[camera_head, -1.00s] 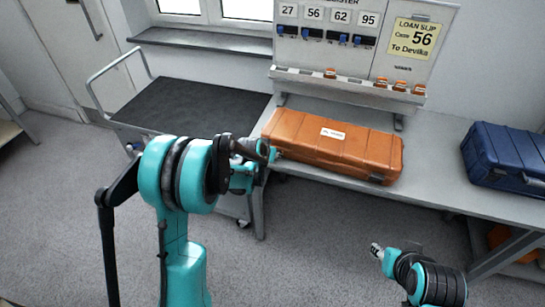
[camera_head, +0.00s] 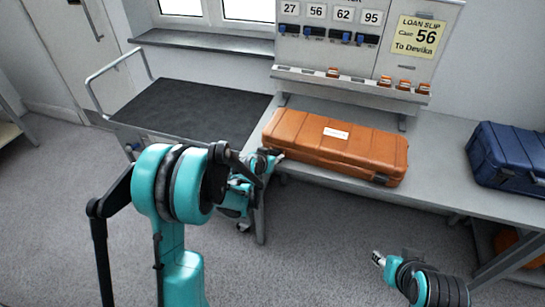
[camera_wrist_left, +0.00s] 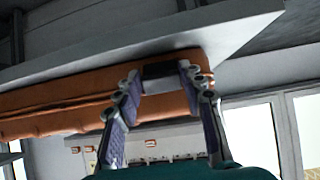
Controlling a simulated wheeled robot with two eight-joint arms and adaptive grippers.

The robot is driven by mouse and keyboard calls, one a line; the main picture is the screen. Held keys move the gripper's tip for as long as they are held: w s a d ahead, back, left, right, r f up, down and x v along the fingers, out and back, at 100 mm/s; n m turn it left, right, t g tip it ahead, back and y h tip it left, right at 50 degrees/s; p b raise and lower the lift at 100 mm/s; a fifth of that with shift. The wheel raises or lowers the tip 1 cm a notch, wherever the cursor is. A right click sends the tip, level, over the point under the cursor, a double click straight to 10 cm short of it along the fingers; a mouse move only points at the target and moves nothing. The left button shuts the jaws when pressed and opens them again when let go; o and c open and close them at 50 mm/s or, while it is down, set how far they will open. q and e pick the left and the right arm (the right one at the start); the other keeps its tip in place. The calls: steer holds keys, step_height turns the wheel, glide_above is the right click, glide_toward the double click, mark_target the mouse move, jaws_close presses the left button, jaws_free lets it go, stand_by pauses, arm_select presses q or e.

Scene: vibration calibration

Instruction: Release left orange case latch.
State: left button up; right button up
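The orange case (camera_head: 335,145) lies shut on the grey table. It also shows in the left wrist view (camera_wrist_left: 50,108), which looks upside down. My left gripper (camera_head: 277,154) is at the case's front left corner. In the left wrist view its two fingers (camera_wrist_left: 160,72) are spread apart. A dark block (camera_wrist_left: 163,71), which looks like the left latch, shows between the fingertips against the case. I cannot tell whether the fingers touch it. A dark latch (camera_head: 381,180) shows at the case's front right. My right gripper (camera_head: 377,257) is low, in front of the table; its fingers are too small to read.
A blue case (camera_head: 507,155) stands on the grey table (camera_head: 430,170) to the right. A board with numbers and a yellow loan slip (camera_head: 417,36) rises behind the orange case. A cart with a dark top (camera_head: 195,107) stands left of the table. Grey floor is open in front.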

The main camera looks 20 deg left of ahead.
arm_select(q)
steer(key=o, duration=0.4)
steer(key=v, duration=1.2)
steer(key=shift+d, duration=0.1)
steer(key=s+d+g, duration=0.1)
steer(key=s, duration=0.7)
steer(key=s+d+r+g, duration=0.1)
steer(key=s, duration=0.7)
steer(key=s+d+r+n+g+y, duration=0.1)
steer(key=s+d+g, duration=0.1)
steer(key=s, duration=0.6)
steer(key=shift+r, duration=0.2)
